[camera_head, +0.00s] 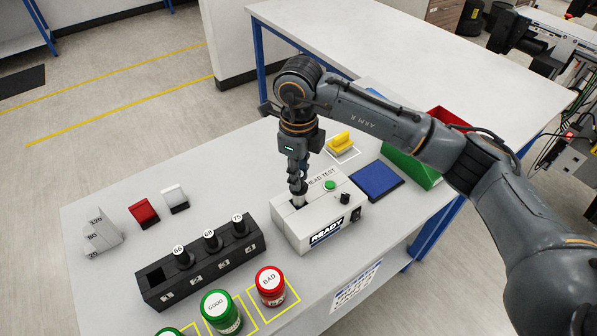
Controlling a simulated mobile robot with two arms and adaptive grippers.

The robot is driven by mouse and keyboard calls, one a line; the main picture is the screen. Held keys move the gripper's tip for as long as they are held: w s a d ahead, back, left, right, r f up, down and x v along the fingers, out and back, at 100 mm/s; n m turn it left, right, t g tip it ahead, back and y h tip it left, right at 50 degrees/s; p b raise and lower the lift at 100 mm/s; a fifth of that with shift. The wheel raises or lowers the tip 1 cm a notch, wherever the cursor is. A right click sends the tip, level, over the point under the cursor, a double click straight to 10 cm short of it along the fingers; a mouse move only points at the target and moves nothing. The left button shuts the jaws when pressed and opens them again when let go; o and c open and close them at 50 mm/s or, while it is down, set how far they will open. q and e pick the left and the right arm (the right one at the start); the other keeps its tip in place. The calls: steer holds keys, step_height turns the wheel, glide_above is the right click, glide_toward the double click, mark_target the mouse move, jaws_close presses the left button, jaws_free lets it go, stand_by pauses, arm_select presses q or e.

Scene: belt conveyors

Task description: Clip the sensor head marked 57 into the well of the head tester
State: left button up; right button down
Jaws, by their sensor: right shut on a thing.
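The head tester (318,232) is a pale box on the bench, marked HEAD TEST, with a READY display, a green button and a black knob. My right gripper (298,186) points down over the tester's left part and is shut on a sensor head (298,200). Only a small part of the head shows below the fingers, and its number is hidden. Its lower end is at the tester's top, where the well would be; I cannot tell whether it is in the well or just above. My left gripper is not in view.
A black rack (200,266) holds heads 66, 68 and 75; its leftmost slot is empty. A green GOOD jar (220,313) and red BAD jar (270,286) stand in front. A yellow block (341,142), blue pad (377,180) and green bin (412,168) lie behind and right.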

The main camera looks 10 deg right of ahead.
mark_target(298, 197)
steer(key=shift+f, duration=0.2)
stand_by(0.3)
steer(key=shift+f+b, duration=1.05)
steer(key=shift+f, duration=0.2)
steer(key=shift+f+b, duration=0.9)
steer(key=shift+b, duration=0.2)
steer(key=shift+f, duration=0.2)
stand_by(0.4)
steer(key=c, duration=1.1)
jaws_free()
